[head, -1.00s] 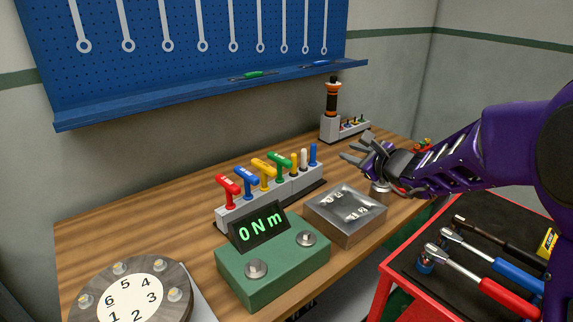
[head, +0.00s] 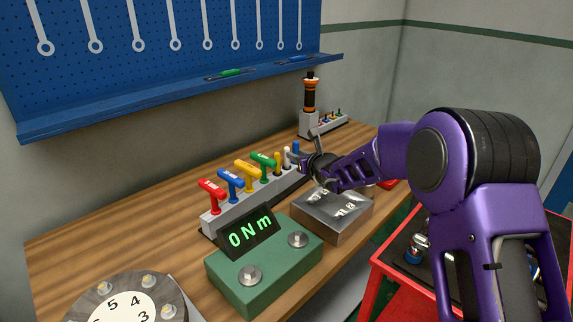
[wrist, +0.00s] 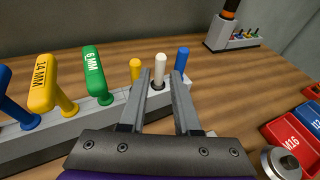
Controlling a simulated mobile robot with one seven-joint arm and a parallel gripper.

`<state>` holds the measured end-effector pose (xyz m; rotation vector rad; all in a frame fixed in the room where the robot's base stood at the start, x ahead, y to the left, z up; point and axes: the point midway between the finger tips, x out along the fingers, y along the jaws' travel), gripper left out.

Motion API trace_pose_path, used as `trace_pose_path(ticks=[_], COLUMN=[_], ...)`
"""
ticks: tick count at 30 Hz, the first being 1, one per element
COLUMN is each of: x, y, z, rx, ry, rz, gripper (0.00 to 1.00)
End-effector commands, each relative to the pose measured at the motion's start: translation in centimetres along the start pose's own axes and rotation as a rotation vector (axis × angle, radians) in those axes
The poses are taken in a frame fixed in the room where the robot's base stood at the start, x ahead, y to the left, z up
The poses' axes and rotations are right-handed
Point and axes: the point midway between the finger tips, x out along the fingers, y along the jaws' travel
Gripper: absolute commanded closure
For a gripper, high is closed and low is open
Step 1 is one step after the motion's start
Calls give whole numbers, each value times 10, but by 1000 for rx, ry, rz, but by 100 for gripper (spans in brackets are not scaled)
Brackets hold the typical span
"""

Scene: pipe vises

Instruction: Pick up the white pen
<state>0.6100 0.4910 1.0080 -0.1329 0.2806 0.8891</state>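The white pen (wrist: 160,68) stands upright in the grey holder (wrist: 70,128), between a yellow pen (wrist: 136,69) and a blue pen (wrist: 181,60). It also shows in the head view (head: 287,156), partly hidden near my gripper (head: 307,150). My gripper (wrist: 160,75) is open and empty. In the wrist view the white pen shows in the gap between the fingertips. The right finger overlaps the lower blue pen in the picture. I cannot tell whether the fingers are around the white pen or still short of it.
T-handle tools in red (head: 212,195), blue (head: 230,182), yellow (head: 247,176) and green (head: 265,164) fill the holder's left part. The metal block (head: 333,212) and green torque meter (head: 263,274) are in front. An orange-black screwdriver (head: 309,95) stands behind; red bins (wrist: 291,137) lie right.

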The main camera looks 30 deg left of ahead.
Motion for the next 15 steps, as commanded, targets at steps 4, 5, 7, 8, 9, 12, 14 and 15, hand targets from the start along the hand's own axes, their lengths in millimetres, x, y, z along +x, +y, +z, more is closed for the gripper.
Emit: trace_pose_path(ticks=[4,5,7,8,9,12,14,15], x=[23,26,32,34,36,39,43,47], y=[0,0,0,0,0,0,0,0], z=[0,0,0,0,0,-1,-2,-2], rx=[0,-1,-1,-2,-2,-1,-1,-1], ry=[0,-1,1,1,0,0,0,0], rz=[1,1,0,0,0,0,1,1], gripper=[69,69,69,69,69,69,69,69])
